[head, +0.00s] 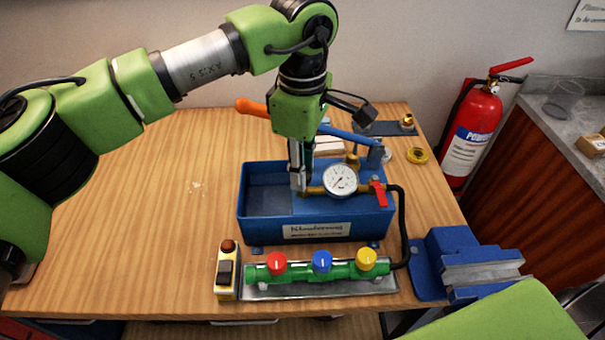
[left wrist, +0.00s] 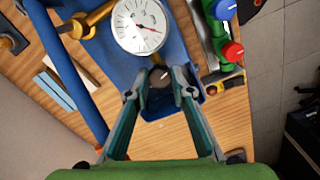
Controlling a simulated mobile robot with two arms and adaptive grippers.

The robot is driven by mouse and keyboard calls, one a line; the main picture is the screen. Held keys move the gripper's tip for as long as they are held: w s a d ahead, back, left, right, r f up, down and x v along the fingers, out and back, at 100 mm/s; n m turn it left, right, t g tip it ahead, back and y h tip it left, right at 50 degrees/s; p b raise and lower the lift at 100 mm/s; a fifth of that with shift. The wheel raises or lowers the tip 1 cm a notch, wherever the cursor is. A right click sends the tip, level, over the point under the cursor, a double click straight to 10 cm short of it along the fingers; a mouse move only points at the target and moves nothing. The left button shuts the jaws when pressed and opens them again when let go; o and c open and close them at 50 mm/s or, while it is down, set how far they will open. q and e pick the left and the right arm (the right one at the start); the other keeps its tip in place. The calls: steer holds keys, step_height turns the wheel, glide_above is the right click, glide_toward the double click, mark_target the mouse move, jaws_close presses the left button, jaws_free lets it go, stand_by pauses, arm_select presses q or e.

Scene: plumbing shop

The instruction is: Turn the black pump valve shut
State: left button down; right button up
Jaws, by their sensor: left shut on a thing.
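The blue test pump (head: 262,222) stands on the workbench, with a round white gauge (head: 340,180) and brass fittings on top. The black pump valve (left wrist: 160,77) shows in the left wrist view as a dark round knob just below the gauge (left wrist: 140,25). My left gripper (head: 298,186) points down at the pump, left of the gauge. In the left wrist view its fingers (left wrist: 161,90) are on both sides of the black valve, shut on it. In the head view the fingers hide the valve. My right gripper is not in view.
A green manifold (head: 312,270) with red, blue and yellow knobs lies in front of the pump. A yellow tester (head: 228,272) stands at its left, a blue vise (head: 455,262) at the right. The pump's lever (head: 348,135) slants behind. The bench's left side is clear.

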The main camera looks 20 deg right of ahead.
arm_select(q)
steer(key=m, duration=0.3)
steer(key=shift+m+b, duration=0.35)
steer(key=shift+m, duration=0.35)
steer(key=c, duration=1.8)
jaws_free()
steer(key=shift+o, duration=0.2)
step_height(320, 180, up, 12)
